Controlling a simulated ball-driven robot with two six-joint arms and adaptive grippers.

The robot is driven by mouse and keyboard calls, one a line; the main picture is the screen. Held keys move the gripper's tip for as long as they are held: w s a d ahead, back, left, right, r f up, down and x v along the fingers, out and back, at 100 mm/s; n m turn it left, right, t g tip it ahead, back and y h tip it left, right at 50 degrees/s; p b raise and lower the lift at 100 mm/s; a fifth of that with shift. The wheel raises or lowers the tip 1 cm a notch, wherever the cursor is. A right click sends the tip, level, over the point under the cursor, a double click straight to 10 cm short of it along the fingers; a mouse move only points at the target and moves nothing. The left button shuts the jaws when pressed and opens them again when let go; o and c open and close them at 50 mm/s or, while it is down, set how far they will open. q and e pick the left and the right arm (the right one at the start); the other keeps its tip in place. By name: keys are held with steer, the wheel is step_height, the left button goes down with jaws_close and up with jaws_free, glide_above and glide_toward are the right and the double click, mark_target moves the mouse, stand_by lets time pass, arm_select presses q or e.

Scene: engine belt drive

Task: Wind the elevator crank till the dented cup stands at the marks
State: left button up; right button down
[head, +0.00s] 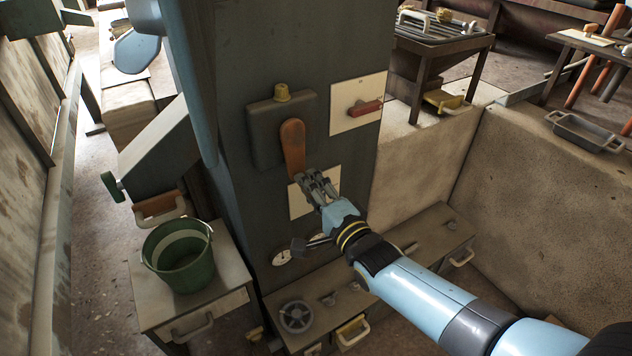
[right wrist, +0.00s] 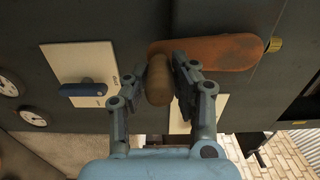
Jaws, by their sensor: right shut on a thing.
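The crank has an orange-brown arm (head: 292,145) on a dark box on the front of the tall dark housing (head: 270,45). In the head view the arm slants down to my right gripper (head: 318,186). In the right wrist view the crank arm (right wrist: 222,54) lies level, with its round wooden handle (right wrist: 158,88) between the fingers of my right gripper (right wrist: 165,72). The fingers are closed on the handle from both sides. I cannot make out the dented cup or the marks in either view. My left gripper is not in view.
A pale plate with a red lever (head: 365,107) sits right of the crank. A plate with a blue lever (right wrist: 85,90) shows in the right wrist view, near round gauges (right wrist: 32,118). A green bucket (head: 178,255) stands on a side bench. A low bench with a handwheel (head: 296,316) is below.

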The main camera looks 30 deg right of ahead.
steer(key=shift+s+a+f+m, duration=0.15)
steer(key=shift+a+f+m, duration=0.1)
steer(key=shift+m, duration=0.05)
steer(key=c, duration=1.2)
jaws_free()
steer(key=shift+o, duration=0.6)
steer(key=shift+r, duration=0.15)
steer(key=s+d, duration=0.1)
steer(key=s, duration=1.1)
steer(key=shift+w, duration=0.1)
